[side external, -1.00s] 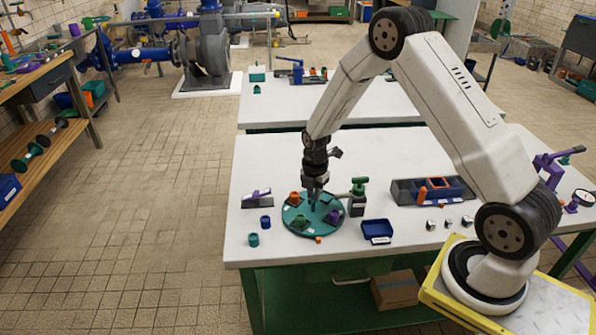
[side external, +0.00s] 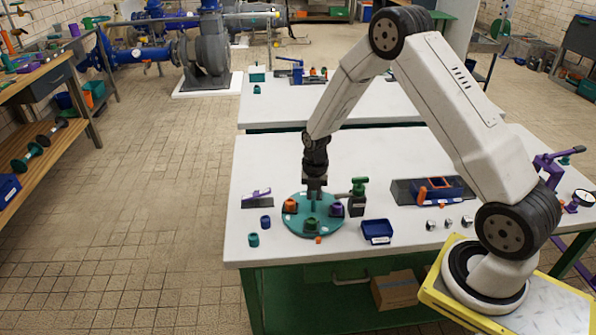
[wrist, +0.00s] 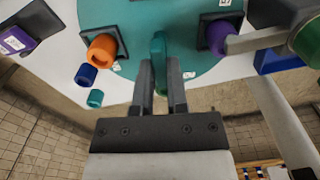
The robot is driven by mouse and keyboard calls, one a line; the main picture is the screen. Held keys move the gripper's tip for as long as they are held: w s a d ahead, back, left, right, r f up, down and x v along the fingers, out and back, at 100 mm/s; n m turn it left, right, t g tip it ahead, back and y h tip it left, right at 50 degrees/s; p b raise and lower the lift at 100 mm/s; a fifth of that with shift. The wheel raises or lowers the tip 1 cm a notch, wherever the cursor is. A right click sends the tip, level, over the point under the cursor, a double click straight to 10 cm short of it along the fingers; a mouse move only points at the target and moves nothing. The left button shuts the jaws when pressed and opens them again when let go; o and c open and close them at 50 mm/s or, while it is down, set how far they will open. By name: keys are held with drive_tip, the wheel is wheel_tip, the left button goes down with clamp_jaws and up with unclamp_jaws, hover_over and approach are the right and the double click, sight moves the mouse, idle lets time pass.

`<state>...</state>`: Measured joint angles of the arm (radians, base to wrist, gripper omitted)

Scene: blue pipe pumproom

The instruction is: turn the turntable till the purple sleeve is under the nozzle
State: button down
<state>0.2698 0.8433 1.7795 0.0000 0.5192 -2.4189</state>
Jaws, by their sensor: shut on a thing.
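The teal turntable (side external: 297,226) lies on the near white table and carries sleeves on dark square pads. My gripper (wrist: 160,75) is shut on the turntable's teal upright handle (wrist: 158,48). The handle's lower part is partly hidden by the fingers.
A blue tray (side external: 377,229) sits right of the turntable. A dark block with a purple part (side external: 257,194) and two small cups, blue (side external: 265,222) and teal (side external: 253,240), sit to the left. A blue bin (side external: 445,188) and metal nuts are further right.

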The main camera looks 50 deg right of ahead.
sight(314, 196)
drive_tip(key=shift+r+n, duration=0.1)
drive_tip(key=shift+n, duration=0.7)
drive_tip(key=shift+w+n, duration=0.1)
drive_tip(key=shift+n, duration=0.3)
drive_tip(key=c, duration=0.6)
unclamp_jaws()
drive_tip(key=shift+c, duration=0.2)
drive_tip(key=shift+r, duration=3.85)
